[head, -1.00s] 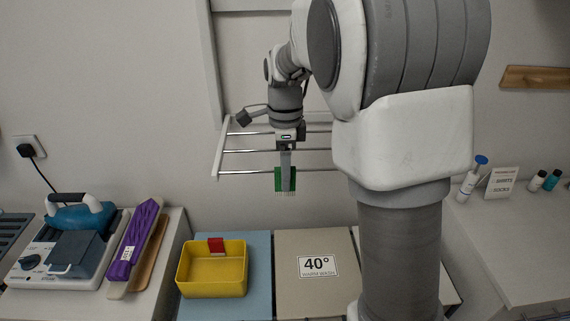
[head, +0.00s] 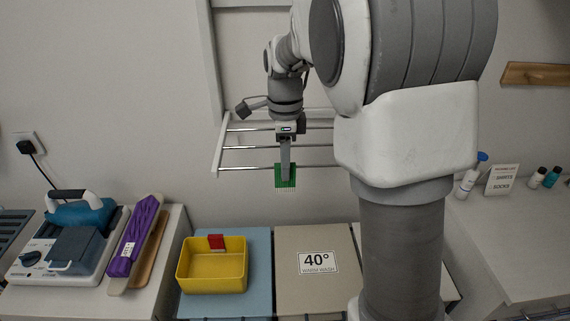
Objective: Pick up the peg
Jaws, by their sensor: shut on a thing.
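My gripper (head: 285,172) hangs straight down in front of the wall rack, above the worktop. It is shut on a green brush-like thing (head: 279,178) with a pale fringe along its lower edge. The finger covers part of the green thing, which is held clear of the surfaces below. A small red block-like thing (head: 216,242), possibly the peg, is at the back rim of the yellow tub (head: 212,287), below and to the left of my gripper. It is too small to make out its shape surely.
A metal drying rack (head: 245,148) is on the wall behind my gripper. A blue lid (head: 258,265) and a beige lid marked 40° (head: 290,240) lie below. An iron (head: 80,212) and a purple folded thing (head: 134,235) are at left. Bottles (head: 470,180) stand at right.

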